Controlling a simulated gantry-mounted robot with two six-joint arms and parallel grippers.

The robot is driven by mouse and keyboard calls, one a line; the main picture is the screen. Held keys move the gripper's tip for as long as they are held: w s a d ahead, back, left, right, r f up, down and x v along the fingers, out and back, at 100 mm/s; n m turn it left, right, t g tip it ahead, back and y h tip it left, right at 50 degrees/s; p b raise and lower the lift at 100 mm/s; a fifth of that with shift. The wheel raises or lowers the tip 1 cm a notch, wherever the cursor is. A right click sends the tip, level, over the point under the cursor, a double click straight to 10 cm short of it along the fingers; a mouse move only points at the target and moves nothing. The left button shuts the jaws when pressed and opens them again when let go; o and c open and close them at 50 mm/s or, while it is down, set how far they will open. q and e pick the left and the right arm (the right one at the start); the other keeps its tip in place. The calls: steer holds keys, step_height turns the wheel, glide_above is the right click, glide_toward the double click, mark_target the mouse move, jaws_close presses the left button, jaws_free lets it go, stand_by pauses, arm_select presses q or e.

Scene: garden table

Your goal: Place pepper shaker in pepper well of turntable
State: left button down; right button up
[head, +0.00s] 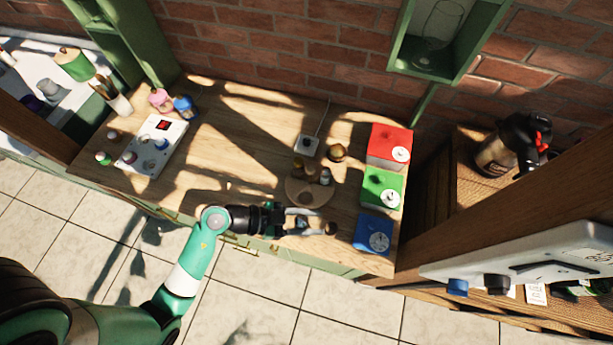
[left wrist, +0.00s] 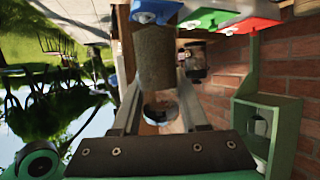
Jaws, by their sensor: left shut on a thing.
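My left gripper (head: 312,221) is at the table's front edge, just in front of the round wooden turntable (head: 305,201). It is shut on a grey-brown cylinder, which I take for the pepper shaker (left wrist: 157,60); this fills the space between the fingers (left wrist: 158,85) in the left wrist view. In the head view the held thing is mostly hidden by the fingers, so its tilt is unclear. Several small containers stand on the back part of the turntable, including a white-and-dark one (head: 325,177). The front part looks bare; I cannot make out the pepper well. My right gripper is not in view.
Red (head: 388,142), green (head: 381,185) and blue (head: 372,233) boxes with dials line the table's right end. A small white box (head: 307,145) and a gold round object (head: 337,152) stand behind the turntable. A white panel (head: 153,147) lies left. The table's middle is clear.

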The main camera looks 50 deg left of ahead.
arm_select(q)
steer(key=f, duration=0.1)
steer(key=b, duration=0.8)
glide_above(314, 197)
steer(key=f, duration=0.9)
steer(key=shift+s+d, duration=0.4)
steer(key=shift+w+a+f, duration=0.25)
steer(key=shift+w+a, duration=0.05)
steer(key=f+b, duration=0.1)
steer(key=f, duration=0.1)
steer(key=f+b, duration=0.1)
steer(key=b, duration=0.1)
steer(key=shift+w+a+f, duration=0.2)
steer(key=shift+f, duration=0.2)
steer(key=shift+s+r, duration=0.1)
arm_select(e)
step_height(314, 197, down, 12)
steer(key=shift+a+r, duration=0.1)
